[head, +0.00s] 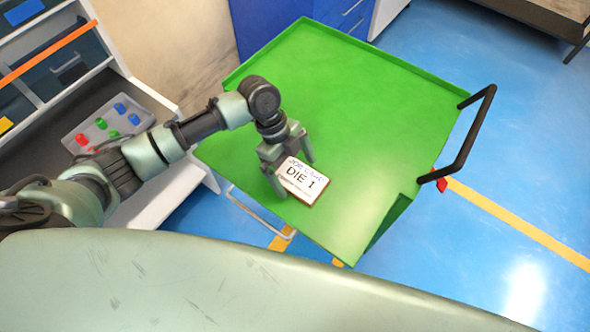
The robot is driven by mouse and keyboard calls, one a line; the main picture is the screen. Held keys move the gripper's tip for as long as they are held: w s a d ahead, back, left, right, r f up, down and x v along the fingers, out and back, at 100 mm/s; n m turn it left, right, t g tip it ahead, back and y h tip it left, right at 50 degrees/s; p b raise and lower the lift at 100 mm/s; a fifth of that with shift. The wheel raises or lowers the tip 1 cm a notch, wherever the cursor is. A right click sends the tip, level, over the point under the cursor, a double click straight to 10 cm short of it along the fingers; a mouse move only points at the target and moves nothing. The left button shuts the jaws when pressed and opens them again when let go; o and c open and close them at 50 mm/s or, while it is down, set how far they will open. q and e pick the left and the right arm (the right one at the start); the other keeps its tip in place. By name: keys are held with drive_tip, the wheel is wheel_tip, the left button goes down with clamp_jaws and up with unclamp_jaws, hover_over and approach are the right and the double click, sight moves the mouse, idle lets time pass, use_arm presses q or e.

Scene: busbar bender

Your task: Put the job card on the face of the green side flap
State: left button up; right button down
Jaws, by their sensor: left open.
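The job card (305,184), a white card with a brown edge reading "DIE 1", lies on the green trolley top (370,110) near its front left edge. My left gripper (291,170) is open at the card's upper left side, with one finger above the card and one to its left. I cannot tell whether the fingers touch the card. My right gripper is out of view. I cannot make out a green side flap for certain; a darker green side face (388,222) shows at the trolley's near right corner.
The trolley has a raised rim and a black handle (472,138) at the right. A workbench at the left holds a grey panel with coloured knobs (108,124) under shelves with bins. A blue cabinet (265,22) stands behind. Most of the trolley top is clear.

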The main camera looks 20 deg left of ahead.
use_arm(q)
drive_tip(key=b+v, duration=0.1)
drive_tip(key=v, duration=1.1)
drive_tip(key=shift+d, duration=0.15)
